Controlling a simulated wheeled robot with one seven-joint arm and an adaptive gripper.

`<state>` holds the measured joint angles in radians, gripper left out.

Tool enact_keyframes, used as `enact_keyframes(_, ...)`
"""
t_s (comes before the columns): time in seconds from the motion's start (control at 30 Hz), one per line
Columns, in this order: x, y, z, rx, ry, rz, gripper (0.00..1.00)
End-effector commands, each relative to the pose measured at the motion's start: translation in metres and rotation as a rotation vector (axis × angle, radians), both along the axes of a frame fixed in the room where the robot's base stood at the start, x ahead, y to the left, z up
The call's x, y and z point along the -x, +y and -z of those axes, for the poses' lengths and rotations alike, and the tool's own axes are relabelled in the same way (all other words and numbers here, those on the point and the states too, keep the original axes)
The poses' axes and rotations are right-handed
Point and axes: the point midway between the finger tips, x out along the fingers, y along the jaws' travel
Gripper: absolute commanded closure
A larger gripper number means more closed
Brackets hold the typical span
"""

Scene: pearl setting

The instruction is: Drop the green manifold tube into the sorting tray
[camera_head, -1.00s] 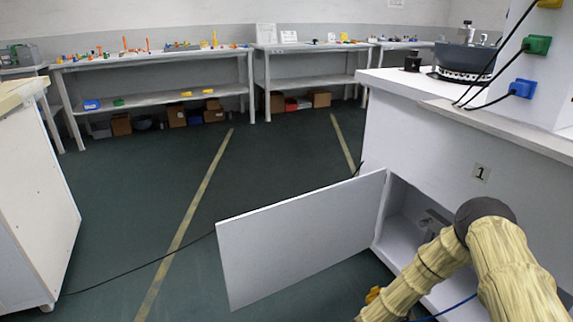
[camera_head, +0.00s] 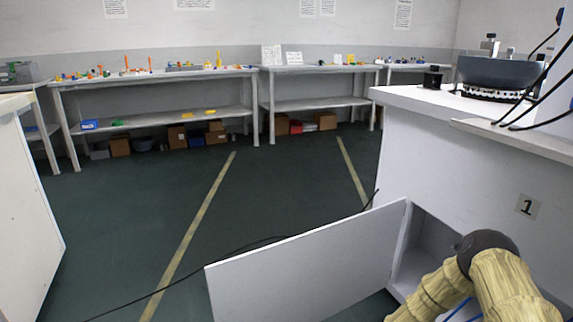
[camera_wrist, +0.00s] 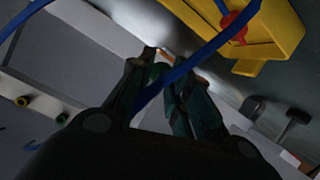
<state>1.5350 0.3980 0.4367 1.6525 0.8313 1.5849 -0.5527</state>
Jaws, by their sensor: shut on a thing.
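My gripper (camera_wrist: 168,85) shows in the wrist view with its dark fingers close together. A thin blue tube (camera_wrist: 185,68) runs from the upper right down between the fingers, and they appear shut on it. I cannot make out a green manifold tube; the dark green tint around the fingers is too dim to read. A yellow part (camera_wrist: 265,35) with a red piece (camera_wrist: 232,27) lies beyond the fingers at the upper right. I cannot identify the sorting tray in either view. In the head view my arm bends down at the lower right, and its gripper is out of sight.
A white cabinet (camera_head: 430,160) stands at the right, its low door (camera_head: 305,270) swung open beside my arm. A dark basin (camera_head: 500,75) sits on its top. Benches (camera_head: 155,80) with small parts line the back wall. The green floor between is mostly clear.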

Motion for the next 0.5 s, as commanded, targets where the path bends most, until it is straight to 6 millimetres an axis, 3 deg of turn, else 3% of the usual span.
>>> enact_keyframes(0.3,0.001,-0.002,0.036,0.000,0.000,0.002,1.00)
enact_keyframes(0.5,0.000,-0.001,0.048,0.000,-0.001,0.000,1.00)
